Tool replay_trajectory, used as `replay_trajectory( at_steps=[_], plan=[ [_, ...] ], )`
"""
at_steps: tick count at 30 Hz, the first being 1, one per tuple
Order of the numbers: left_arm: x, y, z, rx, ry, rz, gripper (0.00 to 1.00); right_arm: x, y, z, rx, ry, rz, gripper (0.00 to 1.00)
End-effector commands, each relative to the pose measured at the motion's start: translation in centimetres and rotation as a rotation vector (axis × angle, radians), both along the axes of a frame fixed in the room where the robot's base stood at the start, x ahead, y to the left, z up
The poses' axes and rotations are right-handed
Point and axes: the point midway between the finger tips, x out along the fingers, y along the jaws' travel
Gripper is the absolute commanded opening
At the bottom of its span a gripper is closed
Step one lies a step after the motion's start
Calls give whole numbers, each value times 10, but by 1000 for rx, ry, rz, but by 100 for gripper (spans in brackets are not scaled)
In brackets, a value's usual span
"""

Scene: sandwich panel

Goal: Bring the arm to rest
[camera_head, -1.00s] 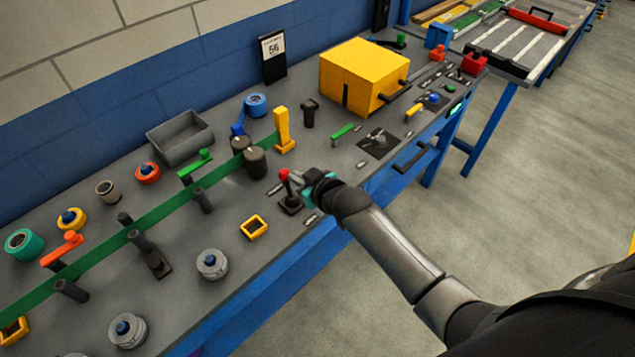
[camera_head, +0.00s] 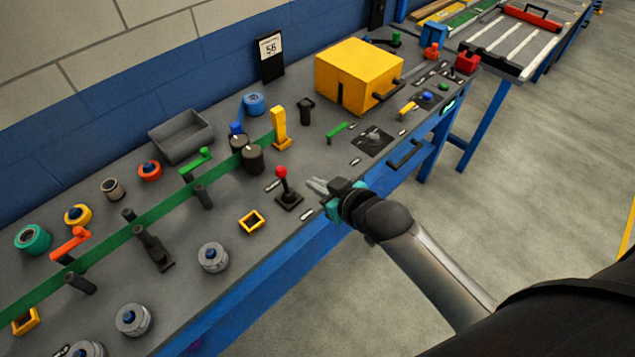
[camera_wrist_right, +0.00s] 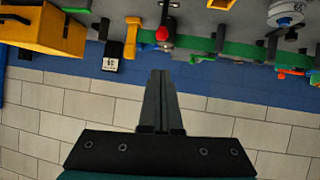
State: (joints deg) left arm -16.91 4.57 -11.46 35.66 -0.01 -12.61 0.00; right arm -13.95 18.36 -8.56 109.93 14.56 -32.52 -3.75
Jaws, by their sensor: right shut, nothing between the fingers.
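My right gripper (camera_head: 322,188) is shut and empty near the front edge of the panel table, just right of a red-knobbed joystick (camera_head: 283,178). A clear gap lies between the fingertips and the joystick. In the right wrist view the gripper's two fingers (camera_wrist_right: 160,85) lie together with nothing between them. The right wrist view shows the red knob (camera_wrist_right: 162,34) beyond the fingertips. My right arm comes in from the lower right. My left gripper is not in view.
The table (camera_head: 225,225) carries a yellow box (camera_head: 358,72), a grey bin (camera_head: 181,137), a green strip (camera_head: 150,215) and several levers and knobs. A black handle (camera_head: 405,153) sits on the front edge. Open floor (camera_head: 540,190) lies to the right.

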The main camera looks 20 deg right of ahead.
Motion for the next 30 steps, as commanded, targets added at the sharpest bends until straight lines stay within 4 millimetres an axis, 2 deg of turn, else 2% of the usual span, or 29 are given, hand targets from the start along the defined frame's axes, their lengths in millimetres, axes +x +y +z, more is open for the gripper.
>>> replay_trajectory(
  at_steps=[16, 19, 20, 23, 26, 27, 29, 30],
  plan=[
    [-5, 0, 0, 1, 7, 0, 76, -1, 0, 0, 0, 0, 0, 0],
    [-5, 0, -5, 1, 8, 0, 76, -2, -2, -13, -2, 16, -7, 0],
    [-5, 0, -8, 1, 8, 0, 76, -4, -3, -23, -4, 27, -11, 0],
    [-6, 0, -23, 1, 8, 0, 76, -14, -10, -73, -13, 91, -36, 0],
    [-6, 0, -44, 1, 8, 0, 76, -33, -18, -145, -30, 181, -67, 0],
    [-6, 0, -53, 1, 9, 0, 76, -44, -21, -175, -37, 221, -78, 0],
    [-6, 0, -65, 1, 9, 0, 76, -62, -25, -218, -50, 281, -94, 0],
    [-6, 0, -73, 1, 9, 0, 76, -75, -27, -246, -57, 321, -102, 0]
  ],
)
